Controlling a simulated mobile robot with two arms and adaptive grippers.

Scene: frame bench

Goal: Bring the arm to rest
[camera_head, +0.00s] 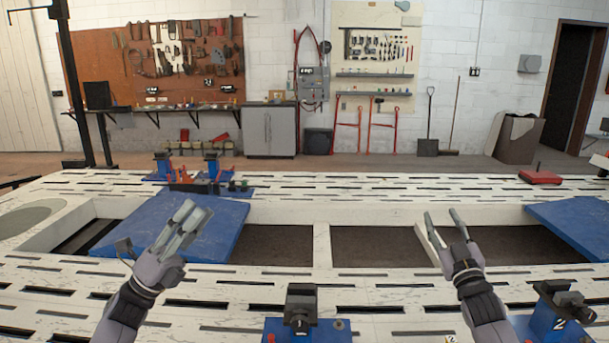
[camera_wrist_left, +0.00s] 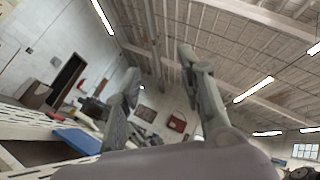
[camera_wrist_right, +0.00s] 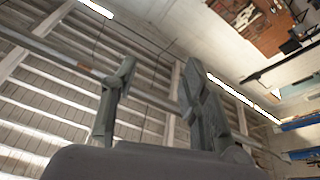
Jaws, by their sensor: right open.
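My left gripper (camera_head: 199,210) is raised over the slotted white bench, in front of a blue plate in the head view. Its two fingers stand apart with nothing between them in the left wrist view (camera_wrist_left: 160,64). My right gripper (camera_head: 441,214) is raised over the right bench opening, fingers pointing up. It is open and empty, and the right wrist view (camera_wrist_right: 160,64) shows a clear gap between its fingers. Both wrist views look up toward the ceiling. Neither gripper appears to touch anything.
The white bench (camera_head: 390,207) has dark openings. Blue plates lie at left (camera_head: 125,228) and right (camera_head: 575,222). Blue clamp fixtures stand at the front middle (camera_head: 300,312) and front right (camera_head: 562,318). More blue fixtures (camera_head: 212,172) stand at the back left. A red item (camera_head: 540,177) lies back right.

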